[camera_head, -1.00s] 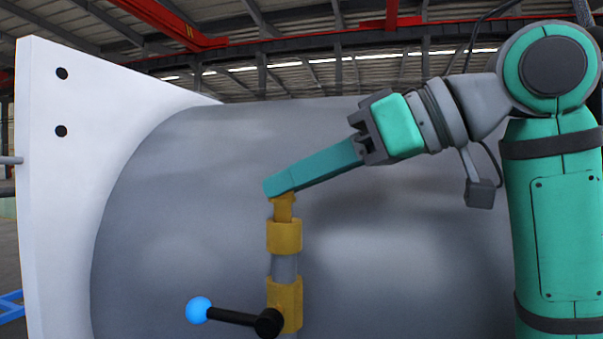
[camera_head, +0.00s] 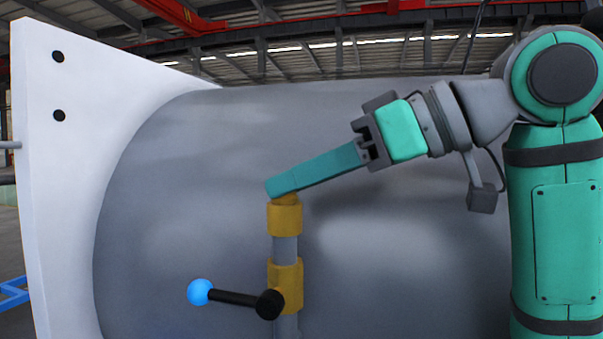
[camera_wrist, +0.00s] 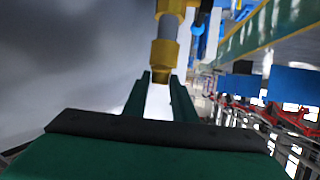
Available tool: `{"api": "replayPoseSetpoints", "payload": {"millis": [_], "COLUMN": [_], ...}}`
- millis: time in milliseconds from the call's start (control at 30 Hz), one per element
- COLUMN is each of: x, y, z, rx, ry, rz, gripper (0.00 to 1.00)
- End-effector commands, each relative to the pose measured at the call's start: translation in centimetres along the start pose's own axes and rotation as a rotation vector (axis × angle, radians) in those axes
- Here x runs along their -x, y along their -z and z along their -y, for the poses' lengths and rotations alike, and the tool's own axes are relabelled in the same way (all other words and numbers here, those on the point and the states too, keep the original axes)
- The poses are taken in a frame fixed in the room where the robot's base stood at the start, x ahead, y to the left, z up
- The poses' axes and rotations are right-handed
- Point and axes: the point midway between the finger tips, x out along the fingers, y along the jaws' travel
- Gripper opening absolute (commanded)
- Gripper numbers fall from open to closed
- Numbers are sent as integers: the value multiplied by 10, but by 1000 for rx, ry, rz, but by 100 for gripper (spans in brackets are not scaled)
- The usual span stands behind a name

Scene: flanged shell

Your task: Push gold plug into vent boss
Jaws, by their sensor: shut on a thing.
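The gold plug (camera_head: 285,199) shows as a short stub just above the upper gold collar (camera_head: 285,219) of the vent boss, in line with it. Its lower part is hidden in the collar. My gripper (camera_head: 281,187) is shut on the plug's top, its teal fingers reaching in from the upper right. In the wrist view, the plug (camera_wrist: 160,77) shows darker gold between my fingertips, against the gold collar (camera_wrist: 164,54). How deep the plug sits cannot be told exactly.
A grey pipe stands below the collar, with a lower gold fitting (camera_head: 287,283). A black lever (camera_head: 235,298) with a blue ball (camera_head: 200,292) sticks out left. The grey shell (camera_head: 400,220) lies close behind, and its white flange (camera_head: 75,180) stands at left.

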Motion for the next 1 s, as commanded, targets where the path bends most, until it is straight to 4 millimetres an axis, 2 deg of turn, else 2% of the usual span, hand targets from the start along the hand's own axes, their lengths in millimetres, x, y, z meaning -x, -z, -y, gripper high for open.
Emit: {"api": "replayPoseSetpoints", "payload": {"millis": [67,100,167,567,667,1000], "x": [-1,-1,-1,2,15,81], "y": [-2,-1,-1,0,0,-2], "z": [0,0,0,1,1,-2], "rx": [0,0,0,2,2,-4], "ry": [0,0,0,5,3,-8], "rz": [0,0,1,0,-1,-1], "gripper": [3,32,46,46,46,46]}}
